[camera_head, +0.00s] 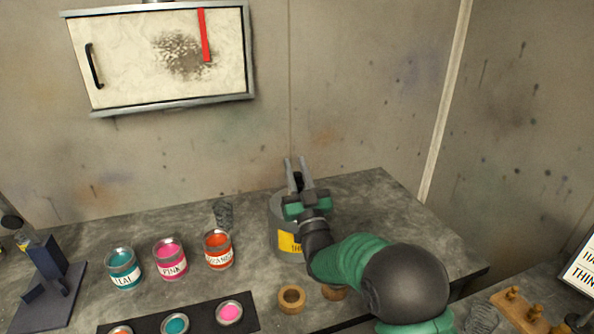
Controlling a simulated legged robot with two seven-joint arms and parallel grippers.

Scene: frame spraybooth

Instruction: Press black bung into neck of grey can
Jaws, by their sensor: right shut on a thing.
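The grey can (277,223), with a yellow label, stands on the bench toward the back. My right arm reaches in from the lower right and covers the can's right side and part of its top. My right gripper (296,164) is over the can, its fingers pointing away toward the back wall. A small dark thing, apparently the black bung (298,181), shows between the fingers, and the gripper is shut on it. Most of the bung and the can's neck are hidden, so I cannot tell whether they touch. My left gripper is not in view.
Teal (123,270), pink (170,261) and orange (218,251) paint tins stand left of the can. A wooden ring (291,298) lies in front. A dark blue stand (48,270) is at far left. A wall cabinet (160,55) hangs behind.

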